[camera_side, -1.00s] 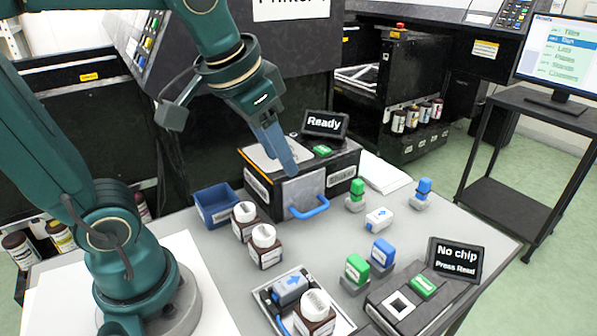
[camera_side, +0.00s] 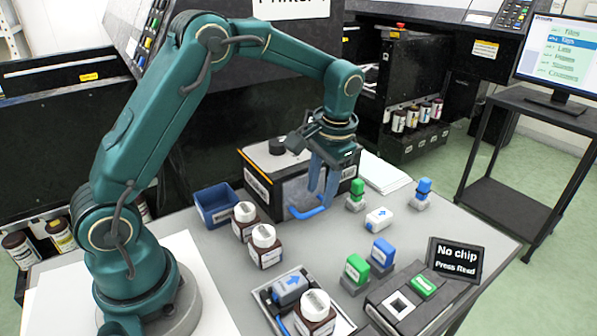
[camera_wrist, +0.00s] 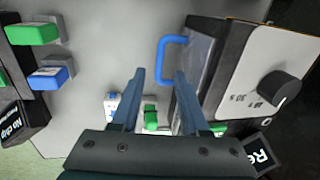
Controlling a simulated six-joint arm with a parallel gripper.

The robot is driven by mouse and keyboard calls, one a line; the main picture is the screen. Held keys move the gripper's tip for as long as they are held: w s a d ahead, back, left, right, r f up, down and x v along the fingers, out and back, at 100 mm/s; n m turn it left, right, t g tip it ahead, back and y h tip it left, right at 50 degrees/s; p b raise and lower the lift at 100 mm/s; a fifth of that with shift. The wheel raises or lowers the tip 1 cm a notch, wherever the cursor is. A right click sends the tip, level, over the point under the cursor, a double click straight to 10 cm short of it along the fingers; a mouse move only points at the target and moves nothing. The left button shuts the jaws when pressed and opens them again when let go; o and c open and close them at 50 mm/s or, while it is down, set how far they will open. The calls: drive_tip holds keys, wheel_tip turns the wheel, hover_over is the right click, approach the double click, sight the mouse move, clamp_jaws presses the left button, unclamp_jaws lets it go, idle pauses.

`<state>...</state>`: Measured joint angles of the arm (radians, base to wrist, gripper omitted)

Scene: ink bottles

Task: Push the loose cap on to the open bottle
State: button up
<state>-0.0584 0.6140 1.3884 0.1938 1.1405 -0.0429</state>
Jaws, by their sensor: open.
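My gripper (camera_side: 322,192) is open and empty, pointing down beside the blue handle of the black box. In the wrist view its two fingers (camera_wrist: 160,78) are apart with nothing between their tips. Brown bottles with white tops stand left of the handle, one behind (camera_side: 245,212) and one in front (camera_side: 264,240). Another brown bottle (camera_side: 315,308) with a white top sits in the front tray. I cannot tell which bottle is open. I see no cap lying clearly apart from a bottle.
The black box (camera_side: 258,185) has a blue handle (camera_wrist: 172,42) and a dark knob (camera_wrist: 280,88). A blue bin (camera_side: 215,205) stands left. Green, blue and white blocks stand right, near the "No chip" reader (camera_side: 400,303). The tray (camera_side: 342,327) also holds a grey-blue block (camera_side: 289,289).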

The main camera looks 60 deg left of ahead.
sight(316, 209)
drive_tip(key=shift+a+f, duration=0.2)
drive_tip(key=shift+f, duration=0.75)
drive_tip(key=shift+a+f, duration=0.15)
drive_tip(key=shift+f, duration=0.8)
clamp_jaws()
